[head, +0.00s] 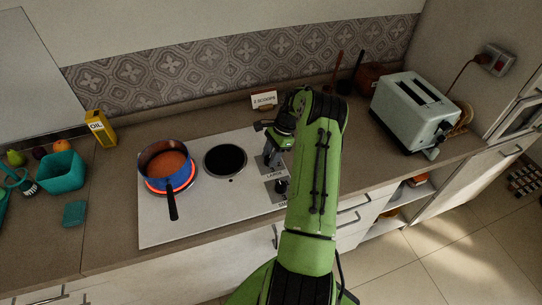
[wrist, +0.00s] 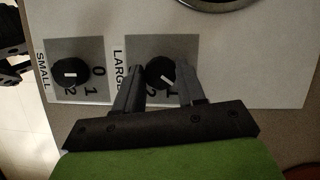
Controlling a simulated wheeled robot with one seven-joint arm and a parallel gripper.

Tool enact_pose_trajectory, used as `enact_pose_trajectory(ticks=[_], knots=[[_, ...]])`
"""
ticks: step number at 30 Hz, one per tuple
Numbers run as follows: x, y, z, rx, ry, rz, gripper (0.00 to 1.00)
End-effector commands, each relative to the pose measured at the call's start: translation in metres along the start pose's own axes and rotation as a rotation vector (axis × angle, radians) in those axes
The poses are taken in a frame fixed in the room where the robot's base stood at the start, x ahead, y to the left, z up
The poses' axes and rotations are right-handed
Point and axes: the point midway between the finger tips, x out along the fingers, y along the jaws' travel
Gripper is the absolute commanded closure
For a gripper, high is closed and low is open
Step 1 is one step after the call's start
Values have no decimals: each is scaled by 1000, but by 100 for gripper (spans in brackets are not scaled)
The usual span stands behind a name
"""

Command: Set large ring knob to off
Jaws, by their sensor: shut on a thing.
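The large ring knob (wrist: 160,73) is a round black knob on a grey panel marked LARGE in the wrist view. My gripper (wrist: 158,88) is shut on this knob, one finger at each side. In the head view my gripper (head: 272,157) reaches down to the hob's right side and hides the knob. A blue pot (head: 166,165) with orange-brown contents sits on a ring (head: 150,186) that glows red.
The small ring knob (wrist: 67,73) sits beside, on its own panel. The second ring (head: 225,161) is dark and empty. A toaster (head: 413,110) stands to the right. An oil box (head: 101,128) and teal container (head: 63,172) are left. The pot handle (head: 172,205) points toward the front.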

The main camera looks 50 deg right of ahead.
Motion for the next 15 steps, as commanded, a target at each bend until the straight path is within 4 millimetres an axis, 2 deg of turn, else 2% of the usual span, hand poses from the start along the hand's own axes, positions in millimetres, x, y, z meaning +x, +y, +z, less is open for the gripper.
enact_pose_trajectory(ticks=[15], knots=[[0,-4,0,-411,3,167,91]])
